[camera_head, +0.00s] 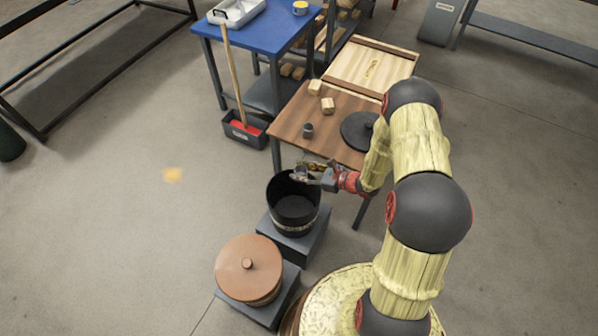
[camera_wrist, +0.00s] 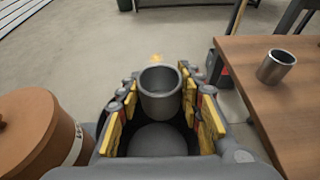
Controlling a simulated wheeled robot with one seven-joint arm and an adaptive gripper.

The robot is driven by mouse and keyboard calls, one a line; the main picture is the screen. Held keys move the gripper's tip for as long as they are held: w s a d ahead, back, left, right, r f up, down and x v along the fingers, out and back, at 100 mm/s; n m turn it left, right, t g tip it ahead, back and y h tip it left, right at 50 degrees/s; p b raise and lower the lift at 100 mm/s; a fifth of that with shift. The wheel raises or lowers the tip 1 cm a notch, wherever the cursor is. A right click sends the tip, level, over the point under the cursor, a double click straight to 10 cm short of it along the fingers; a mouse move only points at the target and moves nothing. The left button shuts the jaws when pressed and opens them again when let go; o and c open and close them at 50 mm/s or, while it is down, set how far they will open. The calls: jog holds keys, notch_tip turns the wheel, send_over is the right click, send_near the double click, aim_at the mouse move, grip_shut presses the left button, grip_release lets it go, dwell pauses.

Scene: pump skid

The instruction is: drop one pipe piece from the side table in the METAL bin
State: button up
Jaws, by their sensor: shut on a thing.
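My gripper (camera_head: 306,174) is shut on a short grey metal pipe piece (camera_wrist: 160,92), which sits between the yellow finger pads in the wrist view. The gripper and pipe piece are above the mouth of an open dark bin (camera_head: 285,208) on a grey block. The bin is empty as far as I see; the writing on its pale band is too small to read. A second grey pipe piece (camera_head: 308,130) stands upright on the wooden side table (camera_head: 291,122); it also shows in the wrist view (camera_wrist: 276,67).
A brown bin with its lid on (camera_head: 248,268) stands in front of the open bin. A dark round lid (camera_head: 360,131) lies on the side table near two wooden blocks (camera_head: 321,97). A blue table (camera_head: 250,35) and a broom in a dark box (camera_head: 245,131) stand behind.

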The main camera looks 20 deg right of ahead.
jog(key=shift+s+a, duration=0.35)
jog(key=shift+a, duration=0.3)
notch_tip(320, 180, down, 6)
jog(key=b, duration=0.4)
jog(key=o, duration=1.3)
jog(key=v, duration=1.2)
jog(key=shift+d, duration=0.1)
